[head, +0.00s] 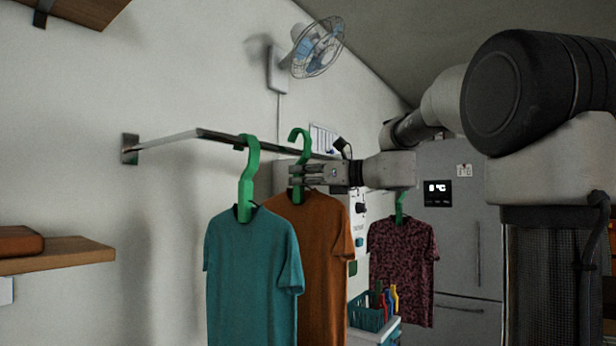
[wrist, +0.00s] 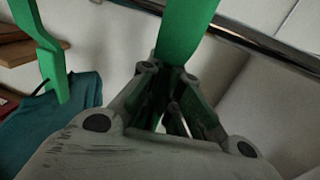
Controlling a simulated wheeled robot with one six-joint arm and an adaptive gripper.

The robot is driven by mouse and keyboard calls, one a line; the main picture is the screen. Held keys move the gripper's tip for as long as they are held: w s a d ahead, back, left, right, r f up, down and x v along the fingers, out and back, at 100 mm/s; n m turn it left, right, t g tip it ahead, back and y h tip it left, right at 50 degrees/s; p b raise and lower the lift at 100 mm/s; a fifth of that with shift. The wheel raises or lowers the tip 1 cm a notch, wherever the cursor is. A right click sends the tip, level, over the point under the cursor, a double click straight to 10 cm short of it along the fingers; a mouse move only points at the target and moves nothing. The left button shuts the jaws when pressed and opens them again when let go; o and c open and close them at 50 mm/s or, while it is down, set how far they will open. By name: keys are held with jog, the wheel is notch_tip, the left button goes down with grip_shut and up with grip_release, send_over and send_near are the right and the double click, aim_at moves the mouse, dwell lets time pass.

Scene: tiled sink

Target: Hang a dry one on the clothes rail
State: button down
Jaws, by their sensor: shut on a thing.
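My gripper (head: 297,175) is shut on the neck of a green hanger (head: 300,140) that carries an orange-brown shirt (head: 318,245). In the wrist view the held hanger (wrist: 186,32) stands up between the fingers (wrist: 172,100). Its hook is level with the clothes rail (head: 225,138); I cannot tell whether it rests on the rail. The rail (wrist: 270,42) passes close beside the held hanger in the wrist view. A teal shirt (head: 250,275) hangs on the rail from another green hanger (head: 248,175), left of my gripper. A dark red patterned shirt (head: 403,265) hangs farther right; its support is hidden by my arm.
A wall fan (head: 317,47) is above the rail. A teal basket (head: 368,317) with coloured items stands below, between the orange and patterned shirts. A grey fridge (head: 465,250) is behind at right. A wooden shelf (head: 60,255) is at left. The rail's left stretch is bare.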

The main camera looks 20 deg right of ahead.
aim_at(291, 188)
jog(key=shift+x, duration=1.4)
jog(key=shift+w+d+f, duration=0.1)
jog(key=shift+f, duration=0.65)
jog(key=shift+w+d+f, duration=0.1)
jog(key=shift+f, duration=0.6)
